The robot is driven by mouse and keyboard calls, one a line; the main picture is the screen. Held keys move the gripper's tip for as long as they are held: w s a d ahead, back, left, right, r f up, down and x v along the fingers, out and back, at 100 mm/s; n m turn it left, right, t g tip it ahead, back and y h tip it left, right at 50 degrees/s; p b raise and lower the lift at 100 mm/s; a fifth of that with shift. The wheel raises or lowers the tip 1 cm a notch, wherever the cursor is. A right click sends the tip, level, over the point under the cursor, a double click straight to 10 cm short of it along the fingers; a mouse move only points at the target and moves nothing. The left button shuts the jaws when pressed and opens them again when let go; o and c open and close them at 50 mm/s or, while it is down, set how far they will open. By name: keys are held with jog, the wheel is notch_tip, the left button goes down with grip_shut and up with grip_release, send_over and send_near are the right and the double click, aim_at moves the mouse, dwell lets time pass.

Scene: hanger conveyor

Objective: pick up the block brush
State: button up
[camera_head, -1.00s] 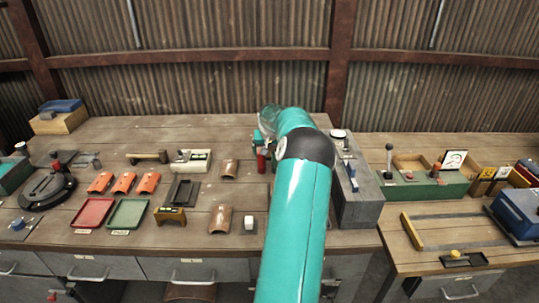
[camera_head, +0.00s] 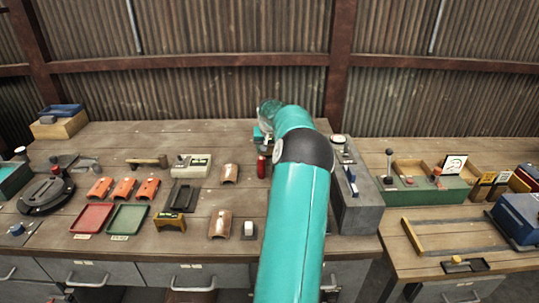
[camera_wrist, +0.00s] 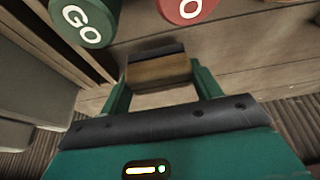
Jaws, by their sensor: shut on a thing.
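The block brush (camera_wrist: 158,70) is a brown wooden block with a dark strip along its upper edge in the wrist view. My gripper (camera_wrist: 160,82) has its two teal fingers on either side of it and is shut on it. In the head view, my teal arm reaches over the workbench.
A green disc (camera_wrist: 82,20) marked GO and a red disc (camera_wrist: 188,8) are close by in the wrist view. On the workbench (camera_head: 110,250) are a red tray (camera_head: 92,217), a green tray (camera_head: 128,218) and a grey box (camera_head: 355,205) right of my arm.

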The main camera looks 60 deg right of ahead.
jog(key=s+a+r, duration=0.2)
jog(key=a+r, duration=0.7)
jog(key=a, duration=0.4)
jog(key=shift+s+a+r, duration=0.2)
jog(key=shift+a, duration=0.05)
jog(key=o, duration=0.4)
jog(key=shift+c, duration=1.4)
jog(key=shift+a, duration=0.1)
